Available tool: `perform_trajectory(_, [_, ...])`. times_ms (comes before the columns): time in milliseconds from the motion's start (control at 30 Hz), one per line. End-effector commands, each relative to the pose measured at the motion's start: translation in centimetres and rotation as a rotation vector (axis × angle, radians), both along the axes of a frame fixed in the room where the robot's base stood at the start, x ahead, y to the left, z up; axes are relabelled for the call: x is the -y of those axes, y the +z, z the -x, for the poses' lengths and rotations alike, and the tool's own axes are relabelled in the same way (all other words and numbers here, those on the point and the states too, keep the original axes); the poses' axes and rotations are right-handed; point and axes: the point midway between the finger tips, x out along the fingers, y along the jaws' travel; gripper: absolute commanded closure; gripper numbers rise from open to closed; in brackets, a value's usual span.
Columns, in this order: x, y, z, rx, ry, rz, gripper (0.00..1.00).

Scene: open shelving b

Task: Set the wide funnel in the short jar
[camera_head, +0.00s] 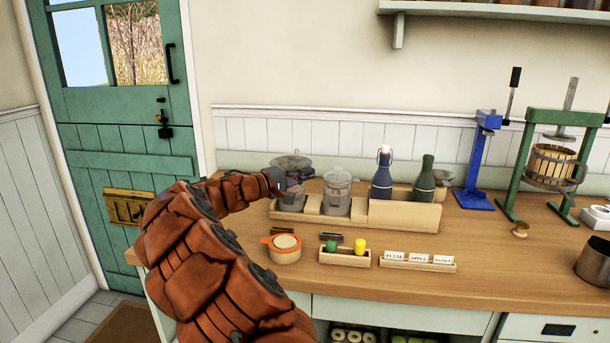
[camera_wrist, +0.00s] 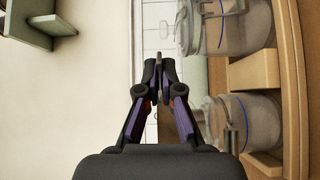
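My gripper (camera_head: 275,182) is beside the left end of the wooden rack in the head view, close to the left glass jar (camera_head: 290,198). In the wrist view its fingers (camera_wrist: 158,66) are drawn together, and no funnel shows between them. A second clear jar (camera_head: 337,192) stands right of the left one; both also show at the right of the wrist view, as an upper jar (camera_wrist: 235,25) and a lower jar (camera_wrist: 250,122).
The wooden rack (camera_head: 404,216) also has a dark blue bottle (camera_head: 382,178) and a green bottle (camera_head: 425,180) by it. An orange-rimmed cup (camera_head: 285,250), a small tray (camera_head: 345,257) and a label holder (camera_head: 418,263) are in front. A blue press (camera_head: 478,165) stands right.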

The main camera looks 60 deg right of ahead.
Motion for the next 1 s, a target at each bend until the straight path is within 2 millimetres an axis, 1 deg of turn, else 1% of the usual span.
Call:
perform_trajectory(600, [0.00,-1.03,0.01,0.000,0.000,0.000,1.00])
perform_trajectory(1000, [0.01,-1.01,0.00,0.000,0.000,0.000,1.00])
